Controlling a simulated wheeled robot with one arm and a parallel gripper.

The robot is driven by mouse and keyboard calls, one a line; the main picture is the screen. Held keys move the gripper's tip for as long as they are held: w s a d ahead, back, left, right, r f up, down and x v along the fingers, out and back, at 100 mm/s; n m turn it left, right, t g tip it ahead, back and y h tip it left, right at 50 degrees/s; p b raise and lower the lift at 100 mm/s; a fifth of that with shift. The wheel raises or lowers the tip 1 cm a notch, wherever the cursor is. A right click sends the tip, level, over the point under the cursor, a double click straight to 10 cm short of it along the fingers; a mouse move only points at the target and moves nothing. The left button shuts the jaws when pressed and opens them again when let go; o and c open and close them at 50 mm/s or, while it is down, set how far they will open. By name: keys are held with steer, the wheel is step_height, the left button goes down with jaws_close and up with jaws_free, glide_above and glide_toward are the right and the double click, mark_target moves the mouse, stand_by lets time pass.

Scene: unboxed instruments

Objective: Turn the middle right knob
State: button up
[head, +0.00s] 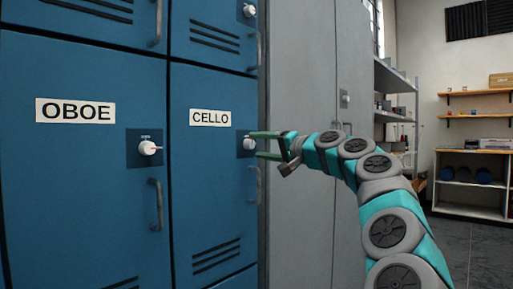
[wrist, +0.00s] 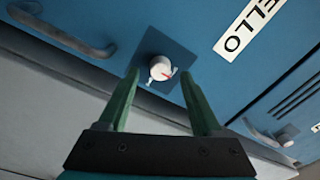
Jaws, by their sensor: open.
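The knob (head: 249,144) on the blue CELLO locker door (head: 212,175) is small, round and white, set on a dark square plate. My gripper (head: 255,145) is open, one finger above the knob and one below in the head view. In the wrist view my gripper (wrist: 160,82) is empty. I cannot tell whether a finger touches the knob.
The OBOE door (head: 75,180) has its own white knob (head: 148,148) and a handle (head: 156,205). The CELLO handle (head: 255,184) is just below my gripper. Grey cabinets (head: 300,220) stand to the right. Shelves (head: 470,183) stand farther back.

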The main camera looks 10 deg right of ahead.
steer(key=shift+v, duration=2.9)
steer(key=s+a+f+n+g, duration=0.25)
steer(key=s+a+f, duration=0.2)
steer(key=a, duration=0.25)
steer(key=s+a+f+n+g, duration=0.2)
steer(key=s+a+f+g, duration=0.1)
steer(key=s+a, duration=0.4)
steer(key=s+a+f+n+g+h+p, duration=0.25)
steer(key=s+a+f+g, duration=0.2)
steer(key=s+f, duration=0.5)
steer(key=s+d+f+g+h, duration=0.3)
steer(key=s+d+f, duration=0.4)
steer(key=s+f, duration=0.6)
steer(key=s+d+f+m+g+h+p, duration=0.1)
steer(key=s+d+f+g+h, duration=0.2)
steer(key=s+f, duration=1.1)
steer(key=d+f+h, duration=0.1)
steer(key=d+h, duration=0.1)
steer(key=d, duration=0.2)
steer(key=shift+s+f+m+g, duration=0.2)
steer(key=shift+f+m+g, duration=0.1)
steer(key=shift+g, duration=0.1)
steer(key=shift+h, duration=0.25)
steer(key=shift+c, duration=0.3)
